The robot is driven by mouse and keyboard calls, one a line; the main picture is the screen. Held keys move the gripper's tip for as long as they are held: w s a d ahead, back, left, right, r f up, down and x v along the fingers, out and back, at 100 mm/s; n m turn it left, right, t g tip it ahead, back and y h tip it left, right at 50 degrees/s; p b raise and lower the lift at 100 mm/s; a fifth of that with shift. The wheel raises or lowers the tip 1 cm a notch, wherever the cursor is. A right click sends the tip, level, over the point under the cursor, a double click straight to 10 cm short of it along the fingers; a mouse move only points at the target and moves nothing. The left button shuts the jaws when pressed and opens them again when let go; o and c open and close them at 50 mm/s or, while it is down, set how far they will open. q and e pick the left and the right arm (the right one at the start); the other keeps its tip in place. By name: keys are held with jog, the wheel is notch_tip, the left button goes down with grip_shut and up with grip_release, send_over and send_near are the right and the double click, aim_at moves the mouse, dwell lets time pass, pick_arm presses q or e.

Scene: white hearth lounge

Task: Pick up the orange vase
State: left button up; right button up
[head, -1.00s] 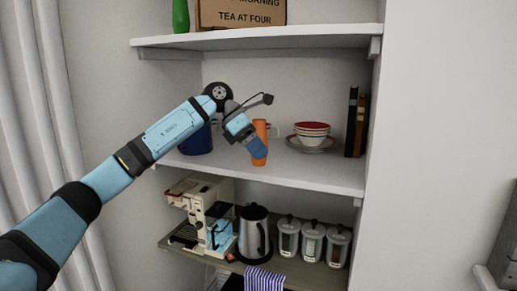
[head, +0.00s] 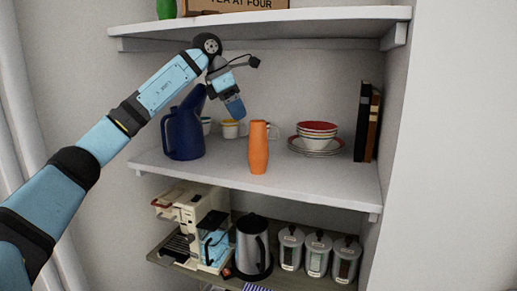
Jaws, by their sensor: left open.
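The orange vase (head: 258,150) stands upright on the middle shelf, near its front edge, and nothing in the picture covers it. My left gripper (head: 236,108) is above and to the left of the vase, pointing down and to the right. It is open and holds nothing, and it looks apart from the vase. My right gripper is not in the head view.
A dark blue pitcher (head: 184,130) stands left of the vase, with cups (head: 231,129) behind. Bowls (head: 318,134) on plates and upright books (head: 366,122) are to the right. The upper shelf (head: 280,18) is overhead. A coffee machine (head: 190,215) and kettle (head: 253,245) sit below.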

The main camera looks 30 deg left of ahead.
aim_at(258, 124)
pick_arm(q)
jog(key=w+d, duration=0.2)
jog(key=w, duration=0.1)
jog(key=shift+d, duration=0.3)
jog(key=p+x, duration=0.1)
jog(key=x, duration=0.4)
jog(key=shift+w+f, duration=0.1)
jog(key=shift+w, duration=0.05)
jog(key=shift+d, duration=0.1)
jog(key=c, duration=1.4)
